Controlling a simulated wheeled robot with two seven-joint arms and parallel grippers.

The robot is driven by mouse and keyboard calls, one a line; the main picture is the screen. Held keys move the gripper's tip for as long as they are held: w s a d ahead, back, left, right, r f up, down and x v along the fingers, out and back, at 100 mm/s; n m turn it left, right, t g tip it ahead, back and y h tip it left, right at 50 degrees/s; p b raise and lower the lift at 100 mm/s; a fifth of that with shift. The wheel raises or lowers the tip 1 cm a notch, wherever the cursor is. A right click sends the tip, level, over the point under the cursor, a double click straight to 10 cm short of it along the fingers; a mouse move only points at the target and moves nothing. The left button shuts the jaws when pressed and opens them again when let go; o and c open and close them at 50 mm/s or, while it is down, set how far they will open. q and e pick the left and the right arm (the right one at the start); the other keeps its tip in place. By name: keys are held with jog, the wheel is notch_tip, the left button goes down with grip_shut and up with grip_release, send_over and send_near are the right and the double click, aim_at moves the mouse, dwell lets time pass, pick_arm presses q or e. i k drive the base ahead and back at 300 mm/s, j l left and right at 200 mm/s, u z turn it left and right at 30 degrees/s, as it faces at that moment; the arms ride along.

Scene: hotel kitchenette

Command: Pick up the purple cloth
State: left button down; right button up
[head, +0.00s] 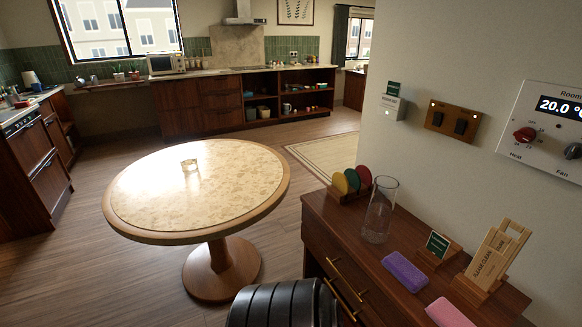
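A purple cloth (405,272) lies folded in a flat oblong on the dark wooden sideboard (335,225) at the lower right. It lies near the front edge of the top, and nothing covers it. Neither of my grippers shows in the head view, so nothing is seen touching the cloth.
On the sideboard, a pink cloth (448,314) lies nearer me, a clear glass vase (380,212) stands further back, and a small green sign (437,246) and wooden card holder (490,262) stand by the wall. A round table (150,205) stands left, with open floor around it.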

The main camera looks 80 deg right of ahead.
aim_at(413, 280)
jog(key=z, duration=0.95)
jog(key=k+l+z, duration=0.1)
jog(key=z, duration=0.35)
jog(key=l+z, duration=0.1)
jog(key=z, duration=0.85)
jog(key=l+z, duration=0.1)
jog(key=z, duration=0.85)
